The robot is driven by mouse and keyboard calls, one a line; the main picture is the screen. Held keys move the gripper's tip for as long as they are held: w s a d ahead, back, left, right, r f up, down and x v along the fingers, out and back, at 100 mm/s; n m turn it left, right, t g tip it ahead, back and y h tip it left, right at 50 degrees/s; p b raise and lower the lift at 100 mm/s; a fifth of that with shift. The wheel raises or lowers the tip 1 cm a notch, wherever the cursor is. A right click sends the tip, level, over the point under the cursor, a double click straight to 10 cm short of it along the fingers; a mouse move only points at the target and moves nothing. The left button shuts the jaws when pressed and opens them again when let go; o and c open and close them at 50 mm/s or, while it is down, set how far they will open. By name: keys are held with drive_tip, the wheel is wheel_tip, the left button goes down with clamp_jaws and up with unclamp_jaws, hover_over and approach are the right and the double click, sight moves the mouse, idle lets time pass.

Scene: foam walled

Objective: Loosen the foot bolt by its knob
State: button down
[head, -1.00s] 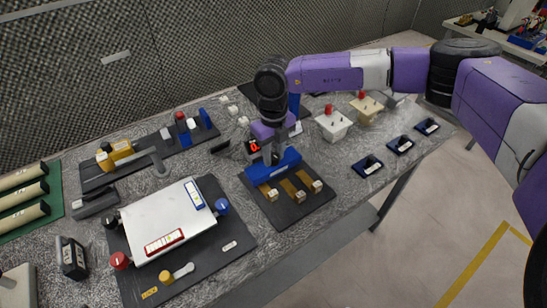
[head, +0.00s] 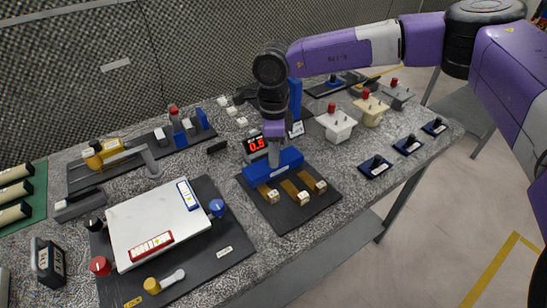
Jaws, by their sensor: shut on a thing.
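A blue block (head: 288,163) with a small label lies across a dark board (head: 309,209) in the middle of the table. The jaws are shut on the foot bolt's knob there. The knob is hidden by the fingers, so its shape and angle do not show. A tall blue post (head: 295,97) stands behind the block, partly behind my wrist. A small display (head: 255,145) left of my fingers shows red digits, apparently 0.5.
Three brown strips with pale end blocks (head: 303,197) stick out in front of the blue block. A white plate (head: 155,222) with coloured knobs stands at left.

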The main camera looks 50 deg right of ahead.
drive_tip(key=n+b, duration=0.1)
drive_tip(key=n, duration=0.3)
drive_tip(key=shift+f+n+b, duration=0.1)
drive_tip(key=shift+n+b, duration=0.2)
drive_tip(key=shift+b, duration=0.1)
drive_tip(key=n+b, duration=0.1)
drive_tip(key=n, duration=0.4)
drive_tip(key=n+b, duration=0.1)
drive_tip(key=n, duration=0.8)
drive_tip(key=shift+n, duration=0.4)
drive_tip(key=c, duration=1.1)
unclamp_jaws()
drive_tip(key=shift+o, duration=0.2)
drive_tip(key=shift+r, duration=0.2)
